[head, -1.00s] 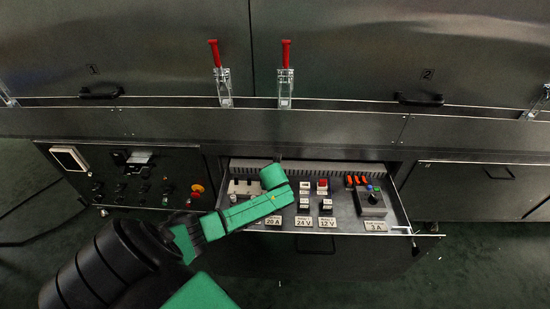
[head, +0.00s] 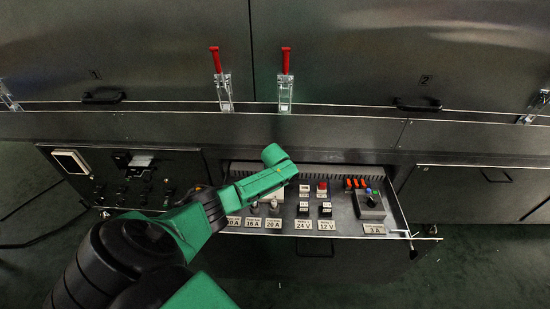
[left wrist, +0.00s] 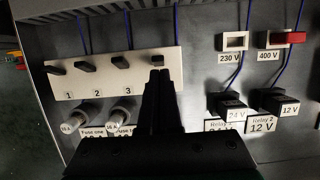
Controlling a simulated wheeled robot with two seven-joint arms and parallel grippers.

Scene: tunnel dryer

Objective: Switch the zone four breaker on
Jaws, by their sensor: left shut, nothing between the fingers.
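In the left wrist view a white breaker block (left wrist: 111,80) carries a row of dark toggles, with the numbers 1, 2 and 3 below the first three. The fourth toggle (left wrist: 158,61) is at the right end, its number hidden by my fingers. My left gripper (left wrist: 161,74) is shut and empty. Its fingertips are just below the fourth toggle in the picture, overlapping the block. I cannot tell whether they touch it, or which way it is set. In the head view my left wrist hides most of the block and the gripper. My right gripper is not in view.
The open drawer (head: 346,228) also holds relays (left wrist: 230,107), fuses (left wrist: 88,112), a red switch (left wrist: 289,37) and a grey box with a knob (head: 371,205). A control panel (head: 130,178) is at left. Two red-handled clamps (head: 285,62) stand above the drawer.

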